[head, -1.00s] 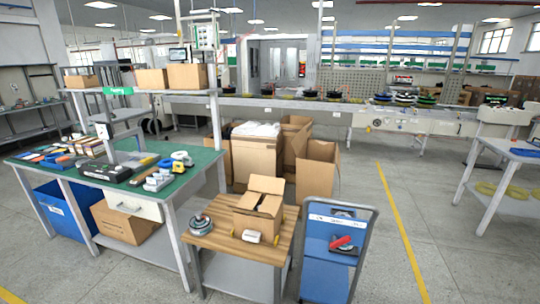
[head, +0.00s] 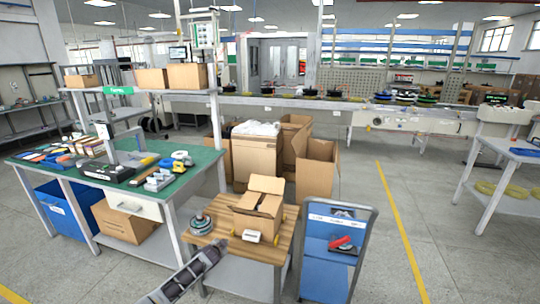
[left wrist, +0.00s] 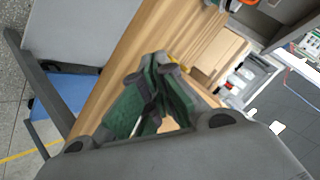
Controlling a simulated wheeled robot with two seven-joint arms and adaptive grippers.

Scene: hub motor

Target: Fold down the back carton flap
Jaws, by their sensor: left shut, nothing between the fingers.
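The open carton (head: 256,224) stands on a small wooden-topped table (head: 284,246) in the head view. Its back flap (head: 266,184) stands up, leaning, at the far side; a front flap (head: 254,203) lies lower across the opening. My left gripper (head: 219,246) is low over the table's front left edge, left of and apart from the carton. In the left wrist view the green-padded fingers (left wrist: 158,66) are shut and empty over the wood top (left wrist: 125,65). A brown cardboard surface (left wrist: 217,55), probably the carton, lies beyond them. My right gripper is not in view.
A hub motor (head: 201,223) sits at the table's left, close to my left gripper. A white object (head: 252,236) stands before the carton. A blue cart (head: 327,262) is at the right, and a green-topped workbench (head: 130,180) at the left. Large cartons (head: 257,160) stand behind.

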